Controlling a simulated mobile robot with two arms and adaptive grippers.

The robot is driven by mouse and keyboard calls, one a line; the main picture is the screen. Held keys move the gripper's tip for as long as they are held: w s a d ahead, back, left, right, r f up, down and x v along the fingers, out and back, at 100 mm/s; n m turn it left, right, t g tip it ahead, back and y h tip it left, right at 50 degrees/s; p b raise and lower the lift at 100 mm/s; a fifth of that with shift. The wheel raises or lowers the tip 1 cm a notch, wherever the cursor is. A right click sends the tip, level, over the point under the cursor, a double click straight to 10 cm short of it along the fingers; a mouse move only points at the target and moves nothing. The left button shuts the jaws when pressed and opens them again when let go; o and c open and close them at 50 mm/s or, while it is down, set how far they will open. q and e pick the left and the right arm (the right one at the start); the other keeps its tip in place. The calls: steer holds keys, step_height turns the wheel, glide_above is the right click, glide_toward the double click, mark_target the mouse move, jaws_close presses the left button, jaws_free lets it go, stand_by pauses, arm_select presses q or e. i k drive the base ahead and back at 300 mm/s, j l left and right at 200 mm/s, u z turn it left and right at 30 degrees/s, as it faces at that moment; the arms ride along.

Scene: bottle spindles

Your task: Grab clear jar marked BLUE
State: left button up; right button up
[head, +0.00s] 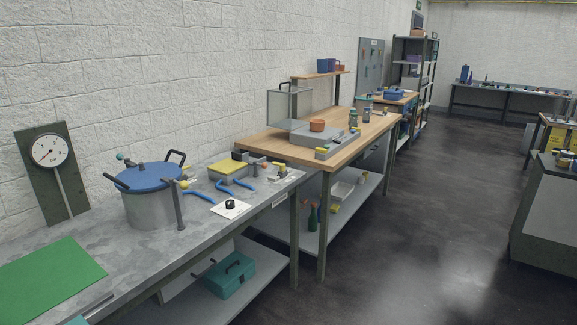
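Two small jar-like containers stand upright side by side near the far right part of the wooden-topped bench (270,147) in the head view. The left one (353,117) and the right one (367,114) are too small for me to read any marking or to tell whether they are clear. I cannot tell which, if either, is the jar marked BLUE. Neither of my grippers shows in the head view.
A grey bench (110,245) in front holds a blue-lidded pot (150,205), a green mat (45,272) and a pressure gauge (49,151). An orange bowl (317,125) sits on the wooden bench. The dark floor (420,220) at right is clear.

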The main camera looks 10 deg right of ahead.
mark_target(366, 114)
steer(key=i+l+z, duration=0.65)
steer(key=i, duration=0.2)
steer(key=i+l+z, duration=0.2)
steer(key=i+z, duration=0.45)
steer(key=i, duration=0.25)
steer(key=i+l, duration=0.1)
steer(key=i, duration=1.95)
steer(key=j+u, duration=0.05)
